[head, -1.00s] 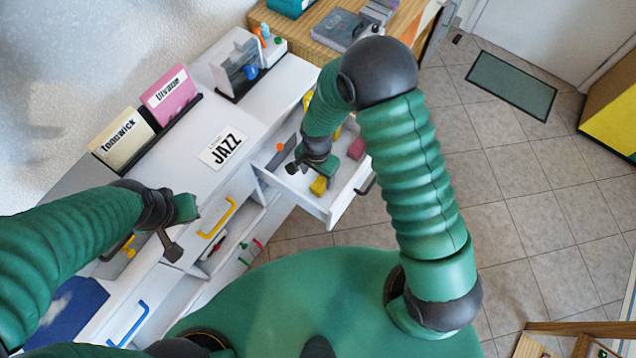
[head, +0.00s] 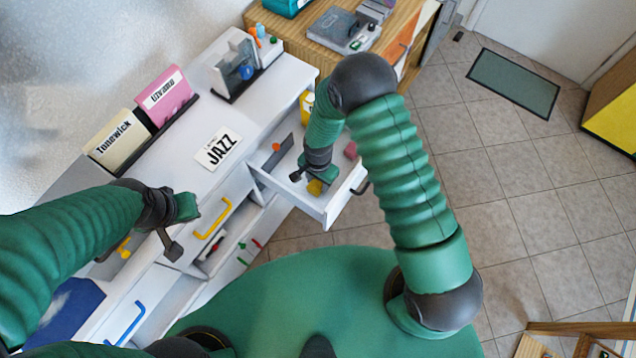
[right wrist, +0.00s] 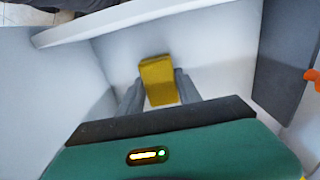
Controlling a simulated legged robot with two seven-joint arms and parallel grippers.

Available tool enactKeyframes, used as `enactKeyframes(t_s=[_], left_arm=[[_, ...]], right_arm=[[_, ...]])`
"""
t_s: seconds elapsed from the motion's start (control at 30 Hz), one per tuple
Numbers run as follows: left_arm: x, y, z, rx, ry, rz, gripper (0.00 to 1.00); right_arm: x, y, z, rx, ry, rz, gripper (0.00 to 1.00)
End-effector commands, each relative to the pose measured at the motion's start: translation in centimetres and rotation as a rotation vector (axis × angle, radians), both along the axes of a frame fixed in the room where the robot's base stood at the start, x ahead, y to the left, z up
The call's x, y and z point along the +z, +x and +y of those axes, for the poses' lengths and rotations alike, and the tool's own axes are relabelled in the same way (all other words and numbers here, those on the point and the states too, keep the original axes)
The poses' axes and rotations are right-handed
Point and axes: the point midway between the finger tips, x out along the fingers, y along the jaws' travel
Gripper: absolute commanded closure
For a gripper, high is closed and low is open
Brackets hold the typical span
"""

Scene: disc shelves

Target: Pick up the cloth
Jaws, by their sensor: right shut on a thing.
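The cloth (head: 315,187) looks like a small yellow folded block in the open white drawer (head: 334,208). In the right wrist view the cloth (right wrist: 158,80) stands between the two grey fingers. My right gripper (head: 311,180) reaches down into the drawer and is shut on the cloth; the fingers hide part of its sides. The right gripper (right wrist: 160,92) also shows in the wrist view. My left gripper (head: 184,228) is open and empty in front of the cabinet, with its fingers apart.
The drawer also holds a pink block (head: 350,150), an orange round thing (head: 276,147) and a dark grey flat piece (head: 283,152). The drawer walls stand close around my right gripper. A JAZZ sign (head: 218,149) lies on the white cabinet top.

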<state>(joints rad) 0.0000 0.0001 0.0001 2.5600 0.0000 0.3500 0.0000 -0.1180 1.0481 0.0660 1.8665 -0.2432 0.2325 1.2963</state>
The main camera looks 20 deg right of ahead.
Motion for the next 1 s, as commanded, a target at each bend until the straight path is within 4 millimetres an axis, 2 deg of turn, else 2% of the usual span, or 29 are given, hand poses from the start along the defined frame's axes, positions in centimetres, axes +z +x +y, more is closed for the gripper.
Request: enactKeyframes(t_s=[0.03, 0.2, 0.47, 0.57, 0.8, 0.9, 1.0], left_arm=[[0.0, 0.0, 0.0, 0.0, 0.0, 0.0, 1.0], [0.0, 0.0, 0.0, 0.0, 0.0, 0.0, 1.0], [0.0, 0.0, 0.0, 0.0, 0.0, 0.0, 1.0], [0.2, 0.0, 0.0, 0.0, 0.0, 0.0, 1.0], [0.4, 0.0, 0.0, 0.0, 0.0, 0.0, 1.0], [0.5, 0.0, 0.0, 0.0, 0.0, 0.0, 1.0], [0.5, 0.0, 0.0, 0.0, 0.0, 0.0, 1.0]], right_arm=[[-0.1, 0.0, 0.0, 0.0, -0.002, 0.001, 0.78], [-0.1, 0.0, 0.0, 0.0, -0.003, 0.002, 0.99], [0.5, 0.0, 0.1, 0.0, -0.001, 0.0, 0.99], [2.4, 0.1, 0.1, 0.001, -0.002, -0.003, 0.99], [8.2, 0.0, 0.1, 0.001, -0.001, -0.003, 0.99], [9.5, 0.0, 0.0, 0.0, -0.002, -0.001, 0.99], [10.0, 0.0, 0.0, 0.0, -0.002, 0.001, 0.99]])
